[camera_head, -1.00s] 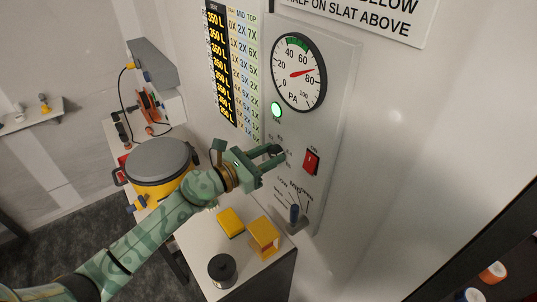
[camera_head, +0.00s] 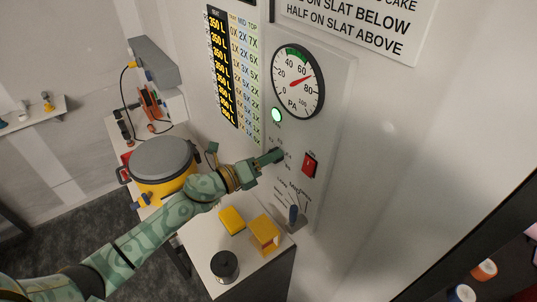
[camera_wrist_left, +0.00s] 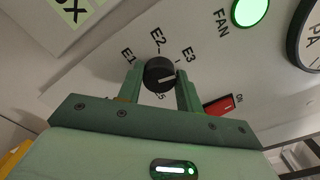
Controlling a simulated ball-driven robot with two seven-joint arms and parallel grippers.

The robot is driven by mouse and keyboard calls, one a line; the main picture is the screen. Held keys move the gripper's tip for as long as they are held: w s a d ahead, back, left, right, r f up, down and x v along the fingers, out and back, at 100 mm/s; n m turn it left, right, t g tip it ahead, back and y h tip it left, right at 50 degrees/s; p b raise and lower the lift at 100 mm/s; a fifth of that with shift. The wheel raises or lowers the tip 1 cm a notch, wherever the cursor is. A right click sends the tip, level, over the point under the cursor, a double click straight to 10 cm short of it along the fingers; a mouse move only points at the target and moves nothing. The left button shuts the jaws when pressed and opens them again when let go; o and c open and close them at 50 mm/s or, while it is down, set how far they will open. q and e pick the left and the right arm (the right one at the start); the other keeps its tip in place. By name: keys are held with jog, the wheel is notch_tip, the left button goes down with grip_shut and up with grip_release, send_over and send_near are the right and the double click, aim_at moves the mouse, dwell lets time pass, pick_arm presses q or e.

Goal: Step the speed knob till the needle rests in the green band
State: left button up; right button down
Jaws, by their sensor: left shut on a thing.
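The black speed knob (camera_wrist_left: 158,68) sits between the two fingers of my left gripper (camera_wrist_left: 160,88) in the left wrist view, which is shut on it. Labels E1, E2 and E3 surround it, with another partly hidden below. Its white mark points right, below E3. In the head view, my left gripper (camera_head: 277,156) is at the panel and hides the knob. The round PA gauge (camera_head: 287,99) is above it. Its red needle (camera_head: 301,81) points between 60 and 80, clockwise of the green band (camera_head: 297,53). My right gripper is not in view.
A lit green FAN lamp (camera_head: 277,115) is below the gauge. Yellow blocks (camera_head: 231,220), a black cylinder (camera_head: 224,266) and a yellow drum (camera_head: 163,165) stand below.

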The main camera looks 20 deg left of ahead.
pick_arm(q)
jog(key=shift+n, duration=0.9)
jog(key=shift+p, duration=0.3)
jog(key=o, duration=1)
jog(key=shift+s+a, duration=0.1)
jog(key=b+v, duration=0.4)
jog(key=v, duration=1.2)
jog(key=shift+a+b, duration=0.1)
jog(key=shift+b, duration=0.25)
jog(key=shift+f, duration=0.1)
